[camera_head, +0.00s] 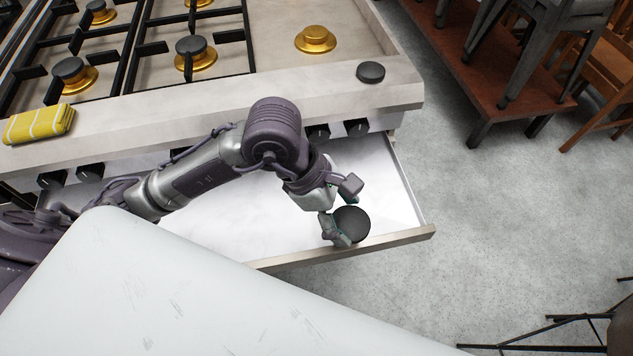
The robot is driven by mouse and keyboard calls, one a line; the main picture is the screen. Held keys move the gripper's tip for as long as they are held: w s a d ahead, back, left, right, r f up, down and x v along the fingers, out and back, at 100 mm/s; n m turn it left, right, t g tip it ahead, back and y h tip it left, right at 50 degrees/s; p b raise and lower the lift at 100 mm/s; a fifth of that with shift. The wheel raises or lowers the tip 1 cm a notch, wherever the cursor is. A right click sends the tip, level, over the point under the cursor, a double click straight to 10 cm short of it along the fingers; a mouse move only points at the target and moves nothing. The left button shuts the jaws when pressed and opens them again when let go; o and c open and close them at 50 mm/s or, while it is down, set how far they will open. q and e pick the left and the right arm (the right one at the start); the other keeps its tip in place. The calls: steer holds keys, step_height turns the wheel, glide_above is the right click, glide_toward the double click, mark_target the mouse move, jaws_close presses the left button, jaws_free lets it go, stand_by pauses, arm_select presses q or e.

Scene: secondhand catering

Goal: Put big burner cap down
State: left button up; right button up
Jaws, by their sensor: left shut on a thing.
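A round black burner cap (352,224) is between the fingers of my left gripper (346,211), which is shut on it. The gripper holds it over the front right part of an open white drawer (255,215) under the stove. I cannot tell whether the cap touches the drawer floor. Another, smaller-looking black cap (371,71) lies on the stove's front ledge at the right. A brass burner (315,39) without a cap shows on the stove top. My right gripper is not in view.
A folded yellow cloth (39,124) lies on the stove's front left edge. Capped burners stand under black grates (190,70) at the left. Black knobs (356,127) line the stove front. Stacked chairs on a brown platform (515,75) stand beyond the open grey floor.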

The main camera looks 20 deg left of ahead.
arm_select(q)
steer(key=w+a+f, duration=0.2)
steer(key=w, duration=0.1)
steer(key=w+a+f, duration=0.3)
steer(key=shift+w+a, duration=0.15)
steer(key=shift+a, duration=0.15)
steer(key=shift+f, duration=2)
steer(key=shift+f, duration=0.15)
steer(key=o, duration=1.4)
steer(key=v, duration=1.2)
